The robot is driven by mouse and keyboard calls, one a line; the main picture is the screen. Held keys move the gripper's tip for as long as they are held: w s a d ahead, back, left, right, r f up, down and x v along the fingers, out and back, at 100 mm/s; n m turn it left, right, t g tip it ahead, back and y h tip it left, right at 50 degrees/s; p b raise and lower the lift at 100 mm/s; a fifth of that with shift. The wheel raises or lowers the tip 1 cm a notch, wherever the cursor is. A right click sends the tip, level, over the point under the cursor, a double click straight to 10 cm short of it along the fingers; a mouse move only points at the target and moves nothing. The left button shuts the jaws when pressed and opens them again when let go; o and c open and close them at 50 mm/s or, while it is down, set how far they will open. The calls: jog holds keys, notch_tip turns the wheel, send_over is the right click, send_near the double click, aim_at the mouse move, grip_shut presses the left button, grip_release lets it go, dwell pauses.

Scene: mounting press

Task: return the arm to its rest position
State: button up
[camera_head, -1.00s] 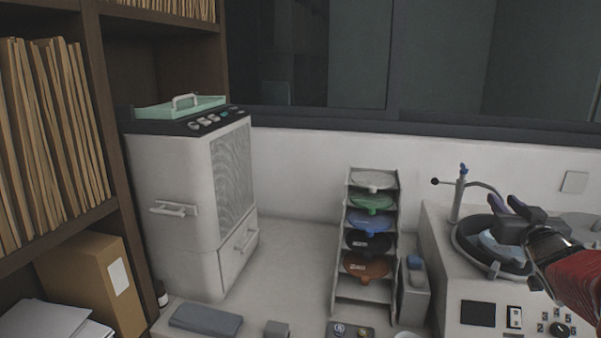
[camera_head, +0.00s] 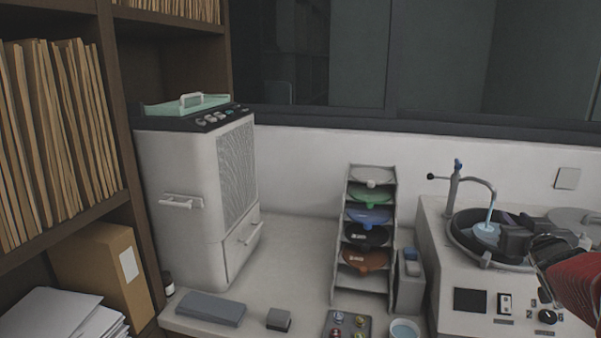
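My gripper (camera_head: 512,228) is at the right, above the polishing machine's round basin (camera_head: 487,262). Its dark fingers point left toward the basin. Part of my red arm (camera_head: 580,285) shows at the right edge. The fingers overlap in this view, so I cannot tell whether they are open or shut. A pale blue stream runs from the curved tap (camera_head: 455,190) into the basin beside the fingers. I see nothing clearly held.
A rack (camera_head: 350,215) of coloured discs stands left of the machine, with a narrow box (camera_head: 410,283) between. The white cabinet press (camera_head: 185,230) stands at the left by the shelves. A grey tray (camera_head: 347,320), a small bowl (camera_head: 403,330) and a grey pad (camera_head: 211,308) lie in front.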

jog(key=s+a+f+m+g, duration=0.2)
jog(key=s+a+f+g, duration=0.2)
jog(key=s+f+g, duration=0.6)
jog(key=s+a+f+n+y, duration=0.1)
jog(key=s+a+y, duration=0.1)
jog(key=s+a, duration=0.4)
jog(key=s+a+f+n+y, duration=0.1)
jog(key=s+a, duration=0.5)
jog(key=a, duration=0.8)
jog(key=s+a+f+n+y, duration=0.1)
jog(key=s+a+n+y, duration=0.1)
jog(key=s+a, duration=0.4)
jog(key=a+n, duration=0.1)
jog(key=a, duration=0.3)
jog(key=shift+s+a+f+y, duration=0.15)
jog(key=shift+a+f+y, duration=0.05)
jog(key=shift+a+y, duration=0.2)
